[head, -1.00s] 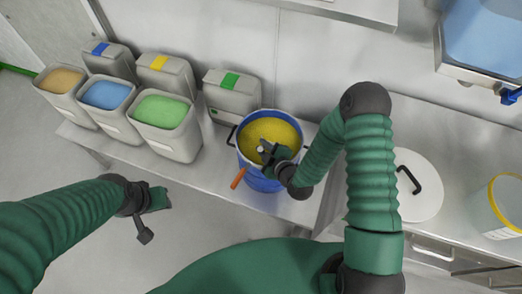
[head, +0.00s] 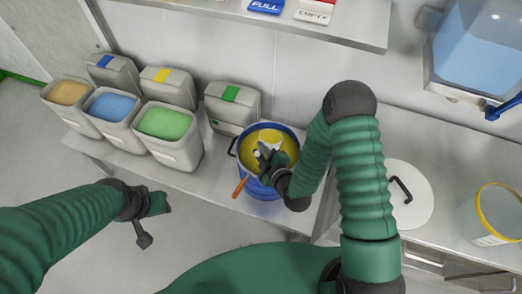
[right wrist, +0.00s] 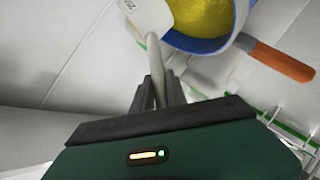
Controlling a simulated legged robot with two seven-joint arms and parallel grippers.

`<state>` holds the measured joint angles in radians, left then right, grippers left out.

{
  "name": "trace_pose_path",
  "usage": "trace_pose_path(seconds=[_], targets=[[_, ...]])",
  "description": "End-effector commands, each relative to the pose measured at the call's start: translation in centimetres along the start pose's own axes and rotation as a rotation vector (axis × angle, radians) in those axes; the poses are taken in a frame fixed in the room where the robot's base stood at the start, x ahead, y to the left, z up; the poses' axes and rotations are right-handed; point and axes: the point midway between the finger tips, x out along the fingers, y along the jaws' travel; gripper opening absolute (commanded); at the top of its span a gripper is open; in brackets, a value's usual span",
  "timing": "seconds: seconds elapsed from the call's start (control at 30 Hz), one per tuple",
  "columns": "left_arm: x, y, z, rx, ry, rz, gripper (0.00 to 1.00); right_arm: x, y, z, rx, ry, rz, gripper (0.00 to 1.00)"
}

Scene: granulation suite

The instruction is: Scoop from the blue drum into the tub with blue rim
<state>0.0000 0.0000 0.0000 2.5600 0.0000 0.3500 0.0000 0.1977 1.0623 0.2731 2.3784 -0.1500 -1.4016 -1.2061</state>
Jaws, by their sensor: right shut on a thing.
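The blue drum (head: 262,189) stands on the steel bench and holds yellow powder (head: 287,148). It also shows at the top of the right wrist view (right wrist: 217,44). My right gripper (head: 266,160) is over the drum, shut on the handle of a white scoop (head: 270,137). In the right wrist view the scoop (right wrist: 150,14) is beside the drum opening in the picture; I cannot tell whether it holds powder. My left gripper (head: 153,212) is open and empty, left of the drum and apart from it. I see no tub with a blue rim; a clear tub with a yellow rim (head: 484,222) is at the far right.
An orange-handled tool (head: 240,186) is at the drum's front left rim. Grey bins of tan, blue and green powder (head: 170,151) stand left. A white lid with black handle (head: 415,208) lies right. A shelf with signs (head: 265,7) is above, a blue-filled hopper (head: 480,50) upper right.

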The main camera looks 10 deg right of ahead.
Motion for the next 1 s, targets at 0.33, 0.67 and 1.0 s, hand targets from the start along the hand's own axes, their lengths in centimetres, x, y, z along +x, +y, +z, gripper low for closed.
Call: trace_pose_path(seconds=[0.33,0.67,1.0], targets=[[1.2,0.0,0.3,0.000,-0.001,0.000,0.36,-1.5,0.6,-1.7,-0.093,0.029,0.095,0.00],[1.9,0.0,0.4,0.000,0.000,0.000,0.36,-2.4,1.2,-2.7,-0.152,0.044,0.160,0.00],[1.8,0.0,0.4,0.000,0.000,0.000,0.36,-2.4,1.2,-2.7,-0.152,0.044,0.160,0.00]])
